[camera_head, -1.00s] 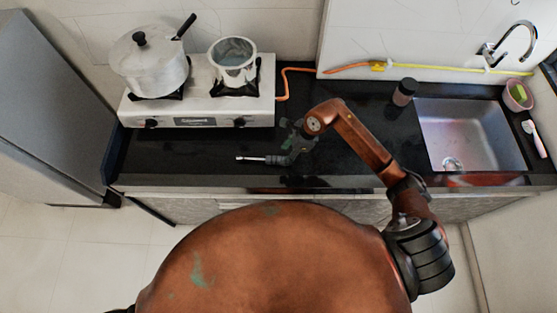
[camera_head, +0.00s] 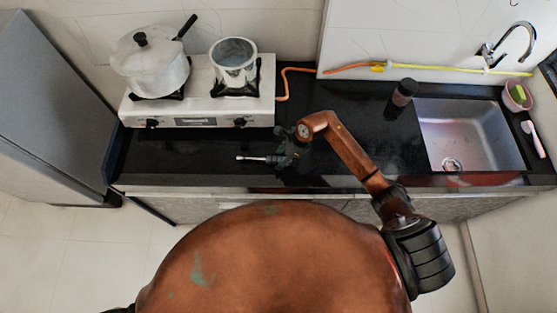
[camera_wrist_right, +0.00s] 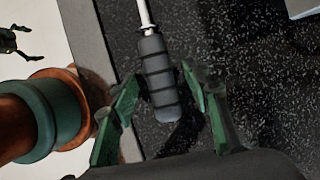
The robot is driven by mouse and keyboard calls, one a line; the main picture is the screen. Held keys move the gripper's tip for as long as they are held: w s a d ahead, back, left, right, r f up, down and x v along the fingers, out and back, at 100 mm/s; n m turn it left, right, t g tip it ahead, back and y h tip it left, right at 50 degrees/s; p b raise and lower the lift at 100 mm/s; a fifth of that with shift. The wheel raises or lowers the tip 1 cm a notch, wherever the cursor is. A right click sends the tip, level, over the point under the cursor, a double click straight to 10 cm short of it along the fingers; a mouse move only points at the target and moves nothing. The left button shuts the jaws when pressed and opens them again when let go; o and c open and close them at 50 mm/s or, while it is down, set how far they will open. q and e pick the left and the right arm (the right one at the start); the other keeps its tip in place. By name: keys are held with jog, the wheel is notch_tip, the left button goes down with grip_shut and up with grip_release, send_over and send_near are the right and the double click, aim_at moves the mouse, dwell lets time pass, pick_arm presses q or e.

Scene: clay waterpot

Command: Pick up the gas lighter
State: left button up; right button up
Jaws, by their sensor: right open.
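The gas lighter lies on the black counter in front of the stove, its thin silver tube (camera_head: 248,158) pointing left in the head view. In the right wrist view its dark ribbed handle (camera_wrist_right: 158,72) shows between the fingers, with the light tube running to the top edge. My right gripper (camera_head: 284,156) is open at the handle end. In the right wrist view its green-edged fingers (camera_wrist_right: 163,88) stand on either side of the handle, with visible gaps. A small dark shape at the upper left of that view may be my left gripper (camera_wrist_right: 15,42); its jaw state is unclear.
The white gas stove (camera_head: 190,112) holds a lidded pot (camera_head: 148,66) and an open metal pot (camera_head: 233,62). An orange hose (camera_head: 290,72) runs behind. A dark jar (camera_head: 403,93) stands left of the sink (camera_head: 470,130). The counter left of the lighter (camera_head: 175,160) is clear.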

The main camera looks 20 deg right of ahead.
jog(key=shift+f, duration=0.2)
jog(key=shift+c, duration=0.4)
grip_shut()
dwell(0.4)
